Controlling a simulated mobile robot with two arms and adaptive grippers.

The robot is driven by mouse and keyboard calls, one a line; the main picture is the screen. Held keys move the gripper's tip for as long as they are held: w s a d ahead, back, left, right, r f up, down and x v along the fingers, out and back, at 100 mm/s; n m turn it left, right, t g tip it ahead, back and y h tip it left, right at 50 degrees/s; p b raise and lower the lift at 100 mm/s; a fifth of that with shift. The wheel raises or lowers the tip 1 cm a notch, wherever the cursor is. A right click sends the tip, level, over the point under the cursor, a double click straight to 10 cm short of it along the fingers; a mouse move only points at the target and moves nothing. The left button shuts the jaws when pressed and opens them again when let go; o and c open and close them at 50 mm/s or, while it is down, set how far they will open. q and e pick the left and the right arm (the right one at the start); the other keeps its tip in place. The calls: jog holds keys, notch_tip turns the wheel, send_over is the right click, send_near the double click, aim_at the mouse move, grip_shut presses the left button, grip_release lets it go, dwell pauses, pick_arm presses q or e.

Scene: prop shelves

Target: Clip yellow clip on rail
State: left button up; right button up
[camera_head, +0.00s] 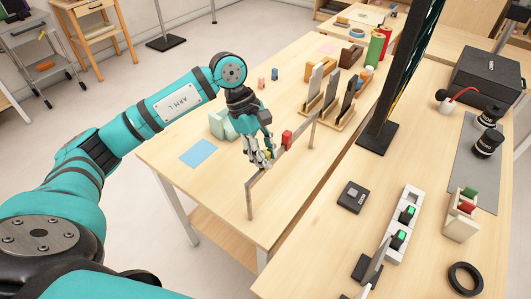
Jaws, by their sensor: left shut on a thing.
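The rail (249,200) is a thin grey-brown bar on two upright legs, standing along the right edge of the left wooden table. A red clip (287,138) sits on its crossbar, near the middle. My left gripper (263,161) points down at the nearer part of the crossbar, left of the red clip. It is shut on the yellow clip (268,154), of which only a small yellow patch shows between the fingers. The fingers hide most of this clip, so I cannot tell whether it touches the bar. My right gripper is not in view.
A light blue sheet (199,152) and a pale green block (216,123) lie left of the gripper. Upright slotted wooden holders (325,112) stand behind the rail. A tall black post (400,85) stands to the right. The near left tabletop is clear.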

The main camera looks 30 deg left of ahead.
pick_arm(q)
jog(key=shift+f+b, duration=0.5)
jog(key=shift+b, duration=0.35)
dwell(1.5)
jog(key=o, duration=1)
jog(key=v, duration=1.2)
